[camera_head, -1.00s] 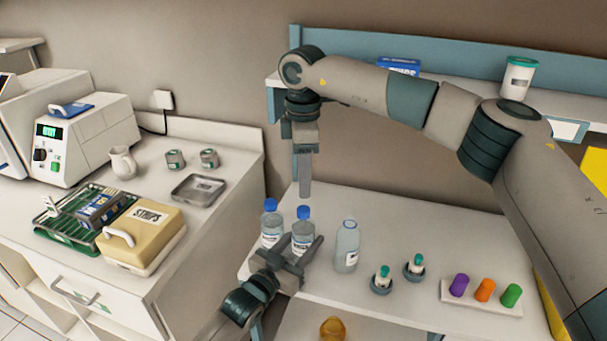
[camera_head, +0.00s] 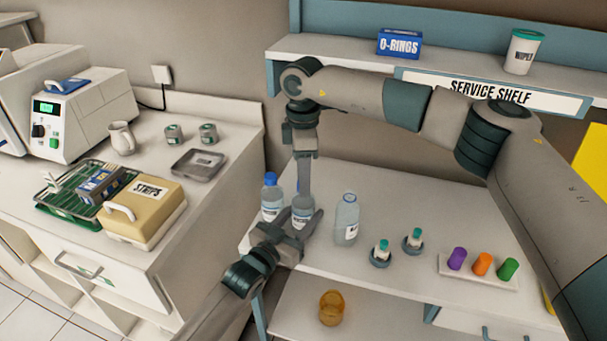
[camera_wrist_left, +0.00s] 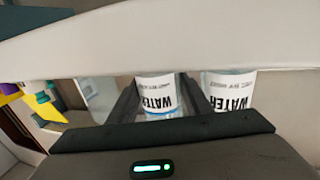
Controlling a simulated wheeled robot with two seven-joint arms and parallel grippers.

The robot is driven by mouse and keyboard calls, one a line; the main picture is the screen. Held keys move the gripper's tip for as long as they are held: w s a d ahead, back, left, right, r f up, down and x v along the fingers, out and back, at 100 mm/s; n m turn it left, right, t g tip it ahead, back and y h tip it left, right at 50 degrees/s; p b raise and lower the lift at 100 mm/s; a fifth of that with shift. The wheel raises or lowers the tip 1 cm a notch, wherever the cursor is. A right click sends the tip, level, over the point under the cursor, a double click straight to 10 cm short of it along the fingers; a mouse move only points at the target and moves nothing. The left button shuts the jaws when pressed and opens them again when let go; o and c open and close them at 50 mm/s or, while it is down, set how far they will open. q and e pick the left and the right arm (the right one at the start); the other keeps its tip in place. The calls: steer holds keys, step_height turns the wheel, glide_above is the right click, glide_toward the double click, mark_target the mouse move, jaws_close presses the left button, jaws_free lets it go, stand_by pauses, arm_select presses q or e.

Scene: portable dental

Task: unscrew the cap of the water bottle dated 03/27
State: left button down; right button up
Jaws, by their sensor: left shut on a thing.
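My left gripper (camera_head: 298,228) is shut around the body of the middle water bottle (camera_head: 303,208), which stands upright on the white table. In the left wrist view this bottle (camera_wrist_left: 158,92) sits between the two fingers, its WATER label upside down. The dates are too small to read. My right gripper (camera_head: 304,182) points straight down over this bottle's top. Its fingers cover the blue cap, and I cannot tell whether they are closed on it. A second bottle (camera_head: 271,200) with a blue cap stands close on the left, also in the left wrist view (camera_wrist_left: 230,92).
A third bottle (camera_head: 347,220) without a blue cap stands to the right. Two small teal-topped vials (camera_head: 381,253) and a rack with purple, orange and green caps (camera_head: 478,270) are further right. The service shelf (camera_head: 345,56) runs behind my right arm. An amber jar (camera_head: 331,308) is below.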

jaws_close()
